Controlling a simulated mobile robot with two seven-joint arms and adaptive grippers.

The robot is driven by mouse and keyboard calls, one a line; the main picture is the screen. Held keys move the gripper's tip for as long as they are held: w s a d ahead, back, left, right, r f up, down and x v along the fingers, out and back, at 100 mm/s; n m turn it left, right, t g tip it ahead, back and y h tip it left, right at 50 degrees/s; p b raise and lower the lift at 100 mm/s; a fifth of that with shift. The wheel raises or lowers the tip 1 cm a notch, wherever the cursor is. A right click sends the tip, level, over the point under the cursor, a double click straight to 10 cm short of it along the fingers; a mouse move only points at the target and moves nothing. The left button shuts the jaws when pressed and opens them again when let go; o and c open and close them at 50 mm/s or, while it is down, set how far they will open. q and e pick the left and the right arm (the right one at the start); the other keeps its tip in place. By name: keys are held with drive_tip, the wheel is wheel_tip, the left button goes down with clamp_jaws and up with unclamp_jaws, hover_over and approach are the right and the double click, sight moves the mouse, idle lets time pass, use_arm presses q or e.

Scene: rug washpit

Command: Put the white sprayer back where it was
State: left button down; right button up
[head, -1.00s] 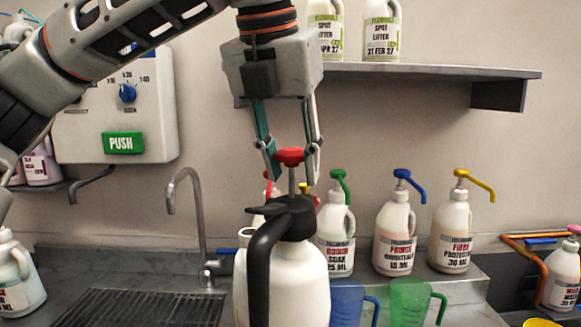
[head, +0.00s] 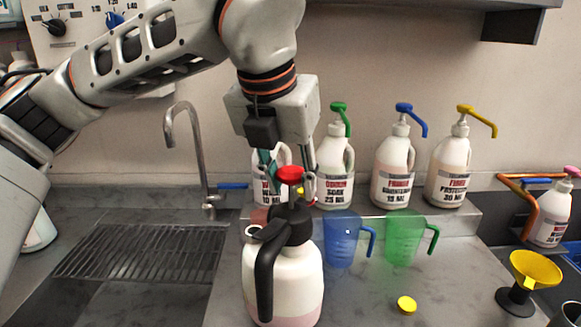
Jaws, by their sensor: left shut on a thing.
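The white sprayer (head: 290,275) has a black top and handle, a red knob (head: 290,174) and pinkish liquid at its bottom. It is upright at the front of the head view, in front of the blue jug. My left gripper (head: 287,185) comes down from above and is shut on the red knob. The sprayer's base is near the lower edge of the view, and I cannot tell whether it touches the counter. My right gripper is not in view.
Several pump bottles (head: 395,170) stand on the back ledge. A blue jug (head: 341,240) and a green jug (head: 405,238) stand right of the sprayer. A yellow cap (head: 407,304) and yellow funnel (head: 535,270) are farther right. The sink grate (head: 140,252) and tap (head: 197,150) are left.

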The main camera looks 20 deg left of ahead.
sight(293, 207)
use_arm(q)
drive_tip(key=shift+f, duration=1.6)
drive_tip(key=c, duration=1.5)
unclamp_jaws()
drive_tip(key=shift+f, duration=0.1)
drive_tip(key=v, duration=1.2)
drive_tip(key=shift+b, duration=0.45)
drive_tip(key=shift+s, duration=0.1)
